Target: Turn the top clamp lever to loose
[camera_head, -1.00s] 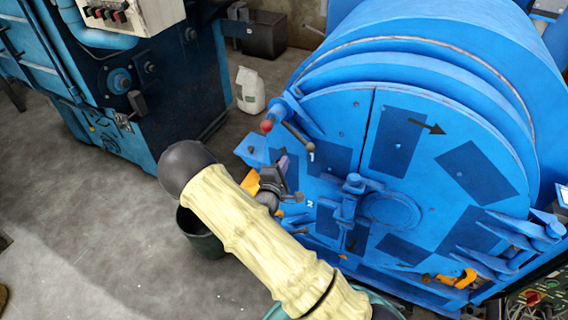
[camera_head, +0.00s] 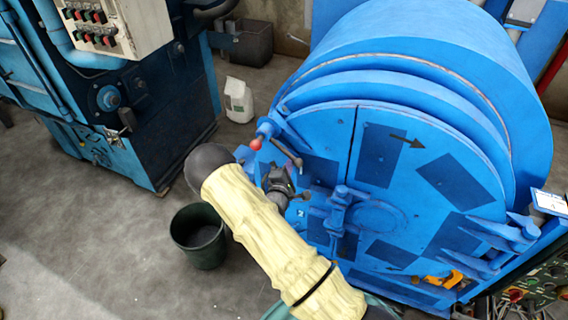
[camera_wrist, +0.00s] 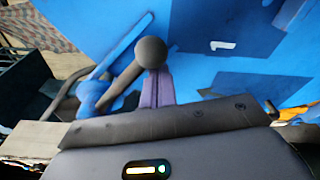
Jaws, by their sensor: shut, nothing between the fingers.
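The top clamp lever (camera_head: 290,152) sits at the upper left edge of the blue drum door (camera_head: 425,165), with a red ball at its upper left end and a dark knob at its lower right end. In the wrist view, the lever's grey ball knob (camera_wrist: 151,52) is close ahead, its arm running down left to a blue pivot. My gripper (camera_wrist: 158,88) is shut and empty, its purple fingers just below the knob in the picture; I cannot tell whether they touch. In the head view, my dark wrist (camera_head: 276,184) is below the lever and my fingertips are hard to make out.
A dark green bucket (camera_head: 198,236) stands on the floor left of my arm. A blue machine with a control box (camera_head: 104,25) fills the upper left. Hinge arms (camera_head: 497,232) stick out at the door's lower right.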

